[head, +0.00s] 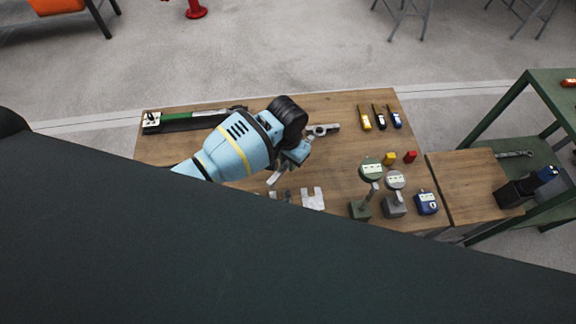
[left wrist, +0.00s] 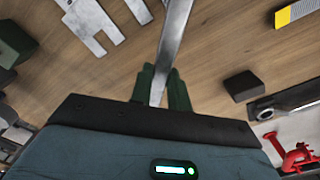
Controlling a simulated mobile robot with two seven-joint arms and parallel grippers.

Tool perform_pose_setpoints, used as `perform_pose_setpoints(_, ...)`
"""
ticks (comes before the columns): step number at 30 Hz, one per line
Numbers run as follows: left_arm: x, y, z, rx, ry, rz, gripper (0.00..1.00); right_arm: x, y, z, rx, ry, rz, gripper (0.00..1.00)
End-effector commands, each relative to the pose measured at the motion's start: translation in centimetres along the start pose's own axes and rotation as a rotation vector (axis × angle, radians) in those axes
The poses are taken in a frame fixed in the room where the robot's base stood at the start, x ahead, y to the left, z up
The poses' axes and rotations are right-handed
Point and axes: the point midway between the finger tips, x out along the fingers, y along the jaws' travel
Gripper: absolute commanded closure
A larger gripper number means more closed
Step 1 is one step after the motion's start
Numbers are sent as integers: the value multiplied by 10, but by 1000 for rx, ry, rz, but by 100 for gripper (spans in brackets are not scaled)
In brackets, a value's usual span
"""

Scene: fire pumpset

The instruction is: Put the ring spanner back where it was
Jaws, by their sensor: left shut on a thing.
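My left gripper (head: 294,158) is over the middle of the wooden table and shut on a slim metal shaft, the ring spanner (head: 275,177). In the left wrist view, the spanner (left wrist: 175,38) runs up out of the picture from between the green fingers of the gripper (left wrist: 163,90). Its far end is out of that view. In the head view, a grey metal piece with a round hole (head: 321,130) shows just beyond the gripper. I cannot tell whether it belongs to the spanner. My right gripper is not in view.
Slotted metal plates (head: 313,199) lie at the table's near side. Two round-faced gauges (head: 371,170) (head: 396,180) and a blue box (head: 427,203) stand at the near right. Several coloured tools (head: 380,117) lie at the far right. A green-and-black long tool (head: 185,120) lies far left.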

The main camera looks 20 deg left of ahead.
Motion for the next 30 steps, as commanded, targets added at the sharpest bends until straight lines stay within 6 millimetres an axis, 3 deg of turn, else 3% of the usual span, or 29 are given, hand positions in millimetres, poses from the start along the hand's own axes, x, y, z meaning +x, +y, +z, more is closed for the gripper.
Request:
perform_pose_setpoints(8, 36, 1, 2, 0, -5, 1, 100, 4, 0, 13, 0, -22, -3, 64)
perform_pose_setpoints(27, 45, 0, 1, 0, -1, 0, 100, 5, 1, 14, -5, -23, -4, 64)
perform_pose_setpoints(28, 45, 0, 2, 0, -2, 0, 81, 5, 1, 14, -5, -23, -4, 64)
perform_pose_setpoints(30, 45, 0, 1, 0, -2, 0, 72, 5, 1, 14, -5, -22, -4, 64)
